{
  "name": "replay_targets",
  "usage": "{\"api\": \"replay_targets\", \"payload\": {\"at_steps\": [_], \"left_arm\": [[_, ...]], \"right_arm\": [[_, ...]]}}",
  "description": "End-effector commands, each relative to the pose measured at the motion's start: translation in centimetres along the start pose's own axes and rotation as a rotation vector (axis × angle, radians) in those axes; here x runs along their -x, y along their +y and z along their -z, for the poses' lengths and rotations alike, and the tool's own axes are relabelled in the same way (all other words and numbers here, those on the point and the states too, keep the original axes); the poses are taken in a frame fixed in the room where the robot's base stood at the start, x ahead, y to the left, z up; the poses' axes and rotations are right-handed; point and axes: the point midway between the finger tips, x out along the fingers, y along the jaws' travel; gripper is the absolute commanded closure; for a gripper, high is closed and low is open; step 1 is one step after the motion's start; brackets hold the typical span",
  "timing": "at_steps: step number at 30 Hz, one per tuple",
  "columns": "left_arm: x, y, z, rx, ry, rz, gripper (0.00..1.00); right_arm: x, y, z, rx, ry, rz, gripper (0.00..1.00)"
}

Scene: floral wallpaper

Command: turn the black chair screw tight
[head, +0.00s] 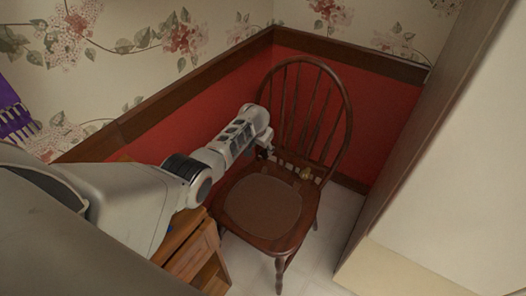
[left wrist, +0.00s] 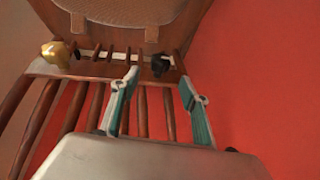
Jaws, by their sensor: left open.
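The brown wooden chair (head: 276,200) stands in the corner with spindles in its back. The black chair screw (left wrist: 160,65) shows in the left wrist view at the right of the chair's rear rail. A brass-coloured screw (left wrist: 57,54) sits at the left of that rail; it also shows in the head view (head: 305,173). My left gripper (left wrist: 159,80) is open, its two teal fingertips to either side of the black screw and just short of it in the picture. I cannot tell whether they touch it. In the head view the arm's end partly hides this spot.
A red wall with dark wood trim (head: 195,95) runs close behind and left of the chair. A wooden cabinet (head: 196,255) stands at the lower left. A pale panel (head: 455,160) stands at the right. Some floor is clear between chair and panel.

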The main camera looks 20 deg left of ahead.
Motion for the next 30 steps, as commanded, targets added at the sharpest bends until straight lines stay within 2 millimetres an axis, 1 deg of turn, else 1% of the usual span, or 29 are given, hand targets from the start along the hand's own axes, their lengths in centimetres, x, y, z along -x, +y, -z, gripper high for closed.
{"api": "replay_targets", "payload": {"at_steps": [5, 9, 12, 15, 22, 30], "left_arm": [[-1.8, 0.1, -0.4, -0.001, -0.004, -0.003, 0.55], [-3.9, 0.2, -0.7, -0.001, -0.008, -0.002, 0.55], [-5.2, 0.2, -0.7, -0.001, -0.008, -0.003, 0.55], [-6.4, 0.2, -0.8, 0.000, -0.010, -0.003, 0.55], [-7.8, 0.1, -0.4, 0.000, -0.005, -0.002, 0.55], [-7.8, 0.0, -0.1, 0.000, 0.000, -0.001, 0.55]], "right_arm": [[-0.8, -0.1, -1.7, 0.002, -0.013, -0.001, 0.55], [-1.6, 0.0, -2.9, 0.009, -0.020, -0.004, 0.55], [-2.0, 0.2, -3.6, 0.021, -0.024, -0.009, 0.55], [-2.4, 0.6, -3.6, 0.031, -0.018, -0.018, 0.55], [-3.2, 1.5, -3.4, 0.050, -0.005, -0.035, 0.55], [-3.2, 1.5, -3.6, 0.056, -0.010, -0.034, 0.55]]}}
